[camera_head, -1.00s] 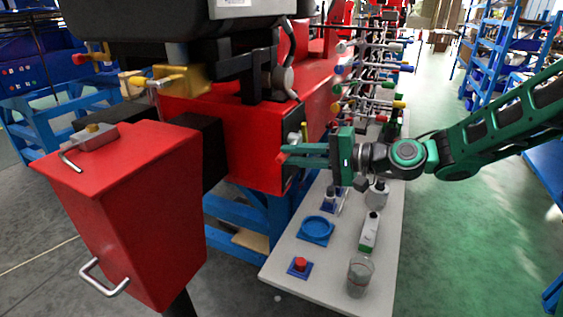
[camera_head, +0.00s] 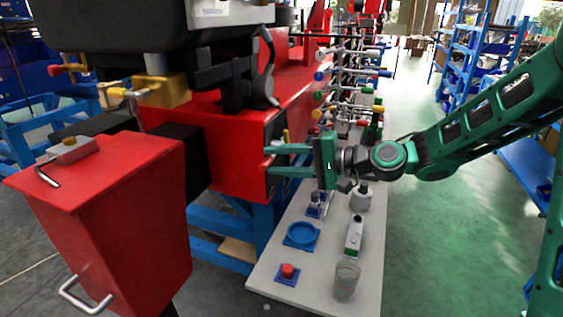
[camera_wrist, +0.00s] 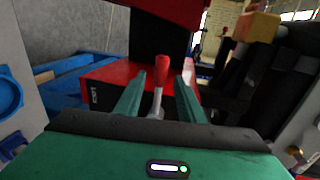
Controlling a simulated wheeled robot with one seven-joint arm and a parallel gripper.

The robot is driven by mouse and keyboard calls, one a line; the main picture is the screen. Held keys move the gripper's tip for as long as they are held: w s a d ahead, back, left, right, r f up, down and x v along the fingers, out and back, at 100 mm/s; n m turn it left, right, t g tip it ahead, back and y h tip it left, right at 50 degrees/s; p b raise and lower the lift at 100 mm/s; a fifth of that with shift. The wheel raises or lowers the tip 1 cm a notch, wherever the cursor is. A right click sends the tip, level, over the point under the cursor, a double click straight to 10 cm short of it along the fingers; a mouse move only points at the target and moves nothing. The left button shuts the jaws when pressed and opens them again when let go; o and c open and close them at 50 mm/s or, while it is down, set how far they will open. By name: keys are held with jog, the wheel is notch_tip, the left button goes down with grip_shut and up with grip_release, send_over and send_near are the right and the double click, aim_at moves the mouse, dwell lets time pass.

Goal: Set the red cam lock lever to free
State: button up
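The red lever handle (camera_wrist: 162,68) on a silver shaft shows in the wrist view, upright in front of the red housing. My gripper (camera_wrist: 160,82) is open, with one green finger on each side of the lever and a visible gap to it. In the head view my gripper (camera_head: 271,160) points left at the dark end face of the red machine body (camera_head: 232,157). The lever is hard to make out there, close to the fingertips. I cannot tell which lock position it is in.
A grey bench (camera_head: 325,262) below my gripper carries a blue ring dish (camera_head: 302,235), a red button (camera_head: 287,271), a glass beaker (camera_head: 345,281) and bottles. A large red box (camera_head: 110,220) stands at left. Several coloured-tip levers line the machine behind. The green floor at right is clear.

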jog(key=v, duration=1)
jog(key=shift+d, duration=0.4)
jog(key=s+d+f+n+g+h, duration=0.1)
jog(key=s+d+f+h, duration=0.4)
jog(key=d, duration=0.3)
jog(key=s+d+f+g+h, duration=0.1)
jog(key=s+d+f+h, duration=0.1)
jog(key=d+f+h, duration=0.4)
jog(key=s+d+m+g+h, duration=0.3)
jog(key=s+d, duration=1.6)
jog(key=s, duration=0.3)
jog(key=shift+s+d+r+h, duration=0.3)
jog(key=shift+r+h, duration=0.1)
jog(key=shift+r, duration=0.1)
